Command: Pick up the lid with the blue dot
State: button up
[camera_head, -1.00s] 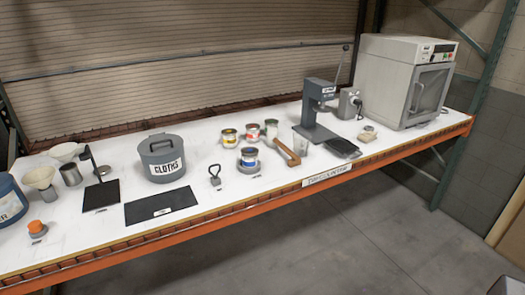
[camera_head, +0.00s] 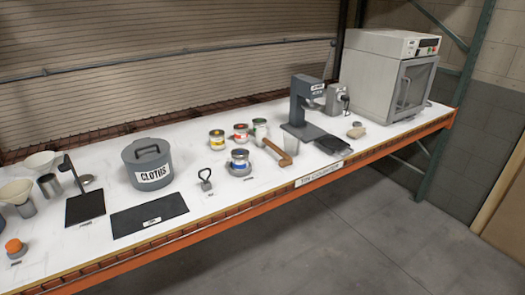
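A tin with a blue label (camera_head: 240,165) stands on the white counter near its front edge, left of a wooden-handled tool. Three more tins stand behind it: one with a yellow label (camera_head: 217,142), one with a red label (camera_head: 241,135) and one with a green label (camera_head: 260,130). The tins' tops are too small to make out any coloured dot, so I cannot tell which lid has the blue dot. My gripper is not in view.
On the counter (camera_head: 225,193) are a grey CLOTHS pot (camera_head: 134,165), a black mat (camera_head: 150,215), a looped tool (camera_head: 205,180), the wooden-handled tool (camera_head: 274,152), a dark press-like stand (camera_head: 300,103) and a grey oven-like box (camera_head: 375,78). The floor (camera_head: 370,235) in front is clear.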

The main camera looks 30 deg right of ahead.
aim_at(240, 153)
jog(key=z, duration=0.7)
jog(key=k, duration=0.95)
jog(key=u, duration=0.05)
jog(key=i, duration=0.9)
